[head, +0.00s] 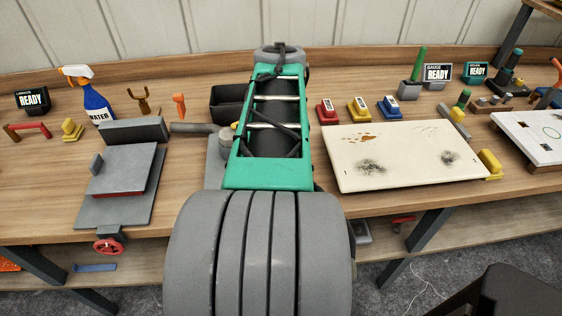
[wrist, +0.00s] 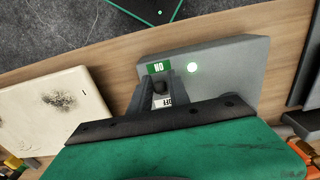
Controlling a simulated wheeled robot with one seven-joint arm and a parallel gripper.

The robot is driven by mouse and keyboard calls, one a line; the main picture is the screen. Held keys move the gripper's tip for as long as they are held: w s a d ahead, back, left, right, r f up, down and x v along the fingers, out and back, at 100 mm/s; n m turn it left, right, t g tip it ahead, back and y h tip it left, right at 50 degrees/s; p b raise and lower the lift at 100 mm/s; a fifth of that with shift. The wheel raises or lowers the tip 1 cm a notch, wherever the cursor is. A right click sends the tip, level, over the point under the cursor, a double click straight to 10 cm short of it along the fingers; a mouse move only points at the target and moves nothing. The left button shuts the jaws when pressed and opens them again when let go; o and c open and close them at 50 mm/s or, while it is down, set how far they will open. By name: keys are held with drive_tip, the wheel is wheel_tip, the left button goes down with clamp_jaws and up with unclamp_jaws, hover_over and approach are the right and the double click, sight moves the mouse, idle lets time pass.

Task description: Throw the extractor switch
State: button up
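In the wrist view a grey switch box (wrist: 225,68) lies flat on the bench. A dark switch lever (wrist: 159,87) stands between the labels, closer to ON. My gripper (wrist: 160,80) has its two grey fingers on either side of the lever. I cannot tell whether they touch it. In the head view my green and grey arm reaches over the bench and hides the gripper's fingertips and the lever.
To the right of my arm lies a stained cream board (head: 400,156), with red, yellow and blue blocks (head: 358,109) behind it. To the left are a grey vice-like fixture (head: 125,170) and a spray bottle (head: 97,105). A black bin (head: 228,101) stands close behind my arm.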

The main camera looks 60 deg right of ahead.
clamp_jaws()
drive_tip(key=shift+r+p, duration=0.2)
drive_tip(key=shift+p, duration=0.3)
drive_tip(key=p, duration=0.2)
drive_tip(key=g+y+p, duration=0.1)
drive_tip(key=shift+w+d+r+p, duration=0.25)
drive_tip(key=shift+r+p, duration=0.1)
drive_tip(key=shift+r, duration=0.05)
drive_tip(key=y+p, duration=0.1)
drive_tip(key=p, duration=0.1)
drive_tip(key=g+y+p, duration=0.1)
drive_tip(key=p, duration=0.2)
drive_tip(key=shift+w+d+r+g+p, duration=0.25)
drive_tip(key=shift+d+r+g+p, duration=0.05)
drive_tip(key=shift+p, duration=0.05)
drive_tip(key=p, duration=0.1)
drive_tip(key=g+y+p, duration=0.1)
drive_tip(key=p, duration=0.1)
drive_tip(key=shift+w+d, duration=0.2)
drive_tip(key=shift+d, duration=0.05)
drive_tip(key=y+p, duration=0.1)
drive_tip(key=p, duration=0.1)
drive_tip(key=f+g+p, duration=0.1)
drive_tip(key=p, duration=0.1)
drive_tip(key=shift+w+d+y, duration=0.35)
drive_tip(key=shift+y, duration=0.05)
